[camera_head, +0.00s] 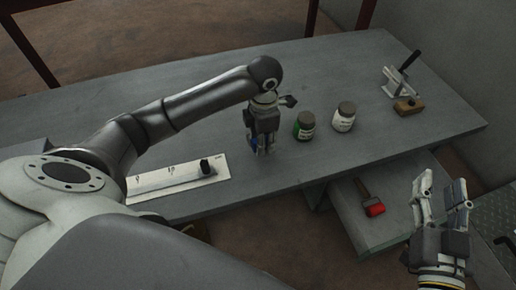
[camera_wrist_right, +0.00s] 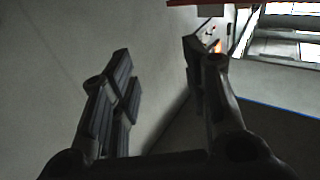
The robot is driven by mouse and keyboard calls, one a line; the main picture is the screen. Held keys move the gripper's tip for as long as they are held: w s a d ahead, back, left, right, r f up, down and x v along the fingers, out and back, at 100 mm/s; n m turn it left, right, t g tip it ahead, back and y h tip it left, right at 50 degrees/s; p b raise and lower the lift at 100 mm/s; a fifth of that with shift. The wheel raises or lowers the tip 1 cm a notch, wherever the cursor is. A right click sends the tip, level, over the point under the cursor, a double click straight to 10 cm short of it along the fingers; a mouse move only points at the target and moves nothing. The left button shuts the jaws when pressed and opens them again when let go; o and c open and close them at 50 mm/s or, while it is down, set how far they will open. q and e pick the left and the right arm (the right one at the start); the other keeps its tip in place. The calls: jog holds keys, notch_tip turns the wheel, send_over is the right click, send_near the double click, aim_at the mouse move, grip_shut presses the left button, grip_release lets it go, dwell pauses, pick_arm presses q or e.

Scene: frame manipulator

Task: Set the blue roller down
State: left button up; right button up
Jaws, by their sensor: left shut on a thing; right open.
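My left gripper (camera_head: 262,146) reaches over the table and points down, its fingers close to the grey tabletop. It is shut on the blue roller (camera_head: 253,142), of which only a small blue patch shows beside the fingers. The rest of the roller is hidden by the gripper, and I cannot tell whether it touches the table. My right gripper (camera_head: 443,192) is open and empty, off the table's front right side. Its two spread fingers also show in the right wrist view (camera_wrist_right: 160,95), with nothing between them.
A white board (camera_head: 150,192) with a black-ended item (camera_head: 206,167) lies left of my left gripper. A green jar (camera_head: 304,126) and a white jar (camera_head: 344,117) stand right of it. A red-headed tool (camera_head: 374,209) lies on a lower surface. A wooden block (camera_head: 408,106) sits far right.

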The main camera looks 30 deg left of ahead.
pick_arm(q)
jog(key=shift+w+a+f+b, duration=0.15)
jog(key=shift+a+f+b, duration=0.05)
jog(key=shift+a+f, duration=0.4)
jog(key=shift+w+a+f+b, duration=0.15)
jog(key=shift+a+f, duration=0.2)
jog(key=shift+f, duration=0.3)
notch_tip(320, 180, down, 3)
jog(key=shift+r+b, duration=0.1)
jog(key=shift+b, duration=0.5)
pick_arm(e)
jog(key=s+r+t+y, duration=0.2)
jog(key=r+t, duration=0.4)
jog(key=r, duration=0.3)
jog(key=shift+s+a+r, duration=0.25)
jog(key=shift+s+r, duration=0.05)
jog(key=shift+s, duration=0.35)
pick_arm(q)
jog(key=shift+f, duration=0.2)
pick_arm(e)
jog(key=shift+t, duration=0.3)
pick_arm(q)
jog(key=o, duration=1.1)
pick_arm(e)
jog(key=shift+s+r, duration=0.15)
jog(key=shift+r, duration=0.1)
